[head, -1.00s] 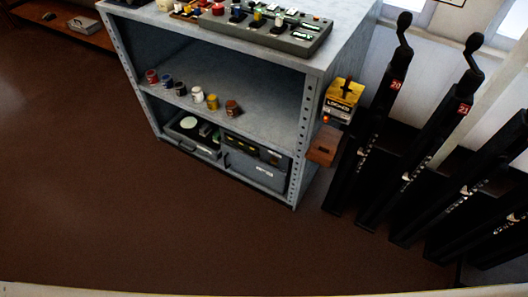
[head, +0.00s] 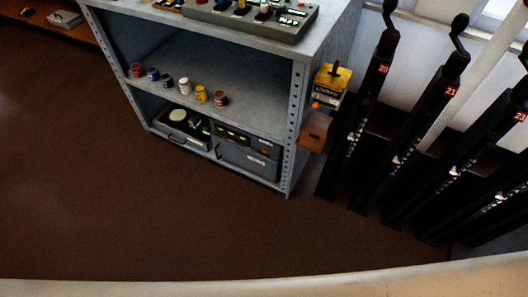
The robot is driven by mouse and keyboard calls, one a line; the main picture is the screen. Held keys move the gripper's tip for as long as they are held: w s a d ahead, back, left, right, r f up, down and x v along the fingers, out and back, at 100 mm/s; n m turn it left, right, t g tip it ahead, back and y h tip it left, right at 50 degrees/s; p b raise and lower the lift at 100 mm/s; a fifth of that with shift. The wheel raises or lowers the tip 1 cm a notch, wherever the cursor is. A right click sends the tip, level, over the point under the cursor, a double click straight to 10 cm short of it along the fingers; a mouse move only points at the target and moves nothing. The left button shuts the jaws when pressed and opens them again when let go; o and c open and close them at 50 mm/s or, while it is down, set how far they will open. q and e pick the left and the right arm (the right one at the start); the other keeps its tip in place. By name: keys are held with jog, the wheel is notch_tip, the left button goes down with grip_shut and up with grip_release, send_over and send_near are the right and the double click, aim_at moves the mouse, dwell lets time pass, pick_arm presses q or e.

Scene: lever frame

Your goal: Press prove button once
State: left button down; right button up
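No button marked as the prove button can be made out. A yellow and dark box (head: 331,84) with small lettering is mounted at the right side of the grey shelf unit (head: 299,115). A small orange light or knob (head: 316,105) glows at its lower front, and a dark stub stands on its top. A grey console (head: 255,18) with several coloured knobs or buttons lies on top of the shelf unit, partly cut off by the top edge. Neither of my grippers is in view.
Several black levers stand at the right, with red plates such as 20 (head: 384,68) and 21 (head: 451,91). A brown wooden block (head: 313,133) sits below the yellow box. Small jars (head: 185,87) stand on the shelf. The brown floor (head: 120,205) in front is clear.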

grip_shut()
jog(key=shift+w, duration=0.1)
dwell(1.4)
